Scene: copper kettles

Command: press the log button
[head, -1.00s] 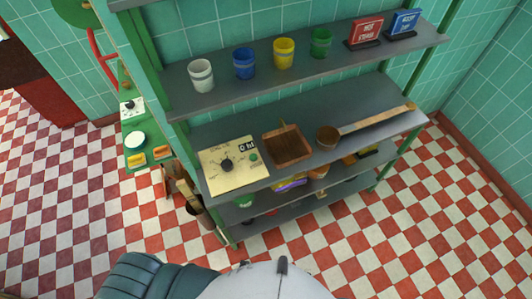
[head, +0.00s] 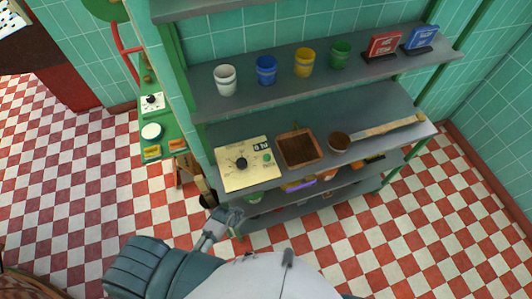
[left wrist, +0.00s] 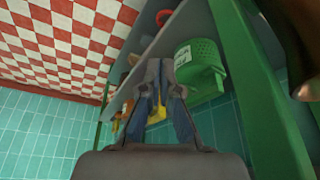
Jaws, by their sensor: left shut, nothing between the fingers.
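A cream control panel (head: 232,178) lies on the middle shelf at its left end. It has a black knob (head: 241,163), a small dark display (head: 261,144) with light characters and a round green button (head: 267,157) near its right edge. I cannot read a label on the button. My left gripper (head: 222,217) is below and in front of the panel, near the shelf's lower left corner, apart from the button. In the left wrist view the left gripper (left wrist: 162,72) is shut and empty. My right gripper is in neither view.
A wooden tray (head: 316,160) and a ladle (head: 340,141) lie right of the panel. Several cups, including a white one (head: 225,85), stand on the shelf above. A green post (left wrist: 262,110) and a labelled green bucket (left wrist: 214,78) are close to the left gripper.

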